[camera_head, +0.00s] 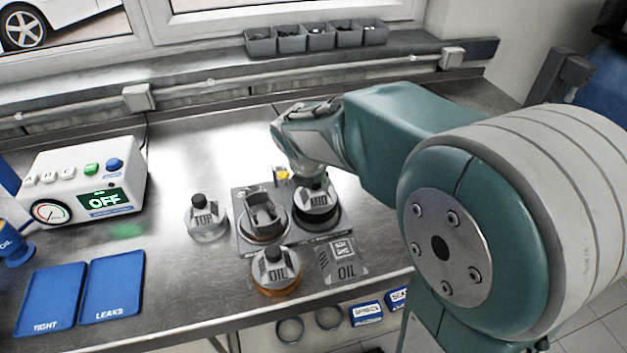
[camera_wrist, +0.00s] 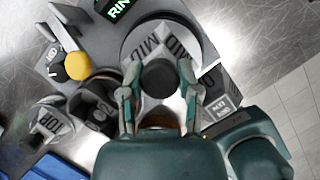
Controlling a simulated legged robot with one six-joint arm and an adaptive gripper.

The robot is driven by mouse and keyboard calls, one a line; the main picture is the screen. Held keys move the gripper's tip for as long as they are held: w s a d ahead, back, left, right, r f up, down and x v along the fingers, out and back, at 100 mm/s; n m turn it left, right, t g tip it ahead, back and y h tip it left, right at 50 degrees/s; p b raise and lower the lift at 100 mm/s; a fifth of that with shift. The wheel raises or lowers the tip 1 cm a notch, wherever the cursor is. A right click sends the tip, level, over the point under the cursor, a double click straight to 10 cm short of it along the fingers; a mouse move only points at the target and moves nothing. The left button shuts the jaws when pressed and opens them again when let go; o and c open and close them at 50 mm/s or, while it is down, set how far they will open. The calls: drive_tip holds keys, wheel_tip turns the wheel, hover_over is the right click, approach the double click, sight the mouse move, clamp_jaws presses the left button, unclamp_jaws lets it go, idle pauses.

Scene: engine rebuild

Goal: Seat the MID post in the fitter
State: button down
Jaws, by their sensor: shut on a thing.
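The MID post (camera_head: 317,203) has a grey faceted label collar, a dark knob and a dark round base. It looks upright at the right side of the fitter's grey plate (camera_head: 245,240). In the wrist view the MID post (camera_wrist: 146,48) is directly in front of me. My gripper (camera_wrist: 158,74) has its two fingers on either side of the dark knob, shut on it. In the head view my wrist comes down over the post and covers the fingertips. I cannot tell whether its base is fully down, as its underside is hidden.
The TOP post (camera_head: 206,222) stands left of the plate, the OIL post (camera_head: 276,272) in front. A grey OIL block (camera_head: 343,262) is to its right. A yellow button (camera_wrist: 77,66) is near the plate. A white box reading OFF (camera_head: 85,180) and blue mats (camera_head: 110,285) lie left.

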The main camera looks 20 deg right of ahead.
drive_tip(key=shift+d, duration=0.25)
drive_tip(key=shift+f, duration=0.6)
idle(0.7)
idle(0.4)
drive_tip(key=shift+c, duration=1.2)
unclamp_jaws()
drive_tip(key=shift+o, duration=1.2)
